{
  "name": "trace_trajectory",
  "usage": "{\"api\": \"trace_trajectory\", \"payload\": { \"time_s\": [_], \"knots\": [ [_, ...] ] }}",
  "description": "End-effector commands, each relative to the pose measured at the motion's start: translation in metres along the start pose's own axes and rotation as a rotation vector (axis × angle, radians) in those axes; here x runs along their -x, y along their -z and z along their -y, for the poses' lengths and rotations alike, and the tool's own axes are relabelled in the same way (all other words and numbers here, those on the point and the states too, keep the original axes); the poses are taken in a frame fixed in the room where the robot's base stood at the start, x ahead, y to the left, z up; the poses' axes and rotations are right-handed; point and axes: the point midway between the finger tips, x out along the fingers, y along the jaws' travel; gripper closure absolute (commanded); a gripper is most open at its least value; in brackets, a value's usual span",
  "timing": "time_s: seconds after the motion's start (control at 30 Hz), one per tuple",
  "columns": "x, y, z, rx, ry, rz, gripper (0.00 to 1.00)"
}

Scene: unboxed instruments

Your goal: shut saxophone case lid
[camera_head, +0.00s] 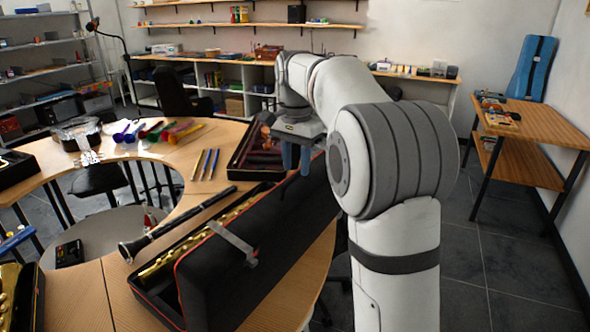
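A long black case (165,310) with red trim lies open on the curved wooden table, holding a slim brass-coloured saxophone (158,264). Its black lid (245,285) stands raised along the right side, and a grey metal strip (232,241) lies across its upper edge. My gripper (296,160) points down at the far end of the lid. Its two blue fingers are apart, with a visible gap between them. I cannot tell whether the fingertips touch the lid. My arm hides part of the lid's far right end.
A black clarinet-like instrument (180,222) lies left of the case. A second open case (246,165) sits beyond it, close to my gripper. Several pencil-like sticks (205,164) and coloured items (150,132) lie farther back. Another brass instrument (8,283) is at lower left.

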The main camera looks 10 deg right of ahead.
Motion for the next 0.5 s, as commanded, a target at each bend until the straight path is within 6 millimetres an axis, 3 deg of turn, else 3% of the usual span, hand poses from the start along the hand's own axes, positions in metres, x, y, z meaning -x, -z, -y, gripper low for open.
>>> {"api": "trace_trajectory", "payload": {
  "time_s": [0.2, 0.5],
  "knots": [
    [-0.018, 0.000, 0.000, 0.001, 0.000, 0.000, 0.67],
    [-0.018, -0.001, 0.000, 0.002, 0.001, -0.001, 0.70]
  ]
}}
